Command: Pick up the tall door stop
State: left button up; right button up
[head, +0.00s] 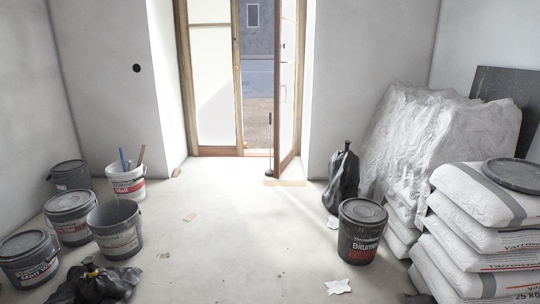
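A tall, thin dark upright rod with a dark, wider foot, which looks like the tall door stop (269,150), stands on the floor in the doorway at the far side of the room. It is beside the lower part of the half-open door leaf (287,85), to its left. It is small in the view, and I cannot tell if it touches the door. Neither of my grippers is in view.
Several buckets (114,232) and a black bag (95,284) stand at the left. A bitumen bucket (361,232), another black bag (343,180) and stacked sacks (485,240) are at the right. The middle floor (245,225) is mostly clear, with small scraps.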

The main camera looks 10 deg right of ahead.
aim_at(269, 172)
jog(key=i+u, duration=0.2)
jog(key=i, duration=1.95)
jog(key=i+j, duration=0.1)
jog(key=i, duration=2.25)
jog(key=i+z, duration=0.1)
jog(key=i, duration=1.1)
jog(key=j, duration=0.05)
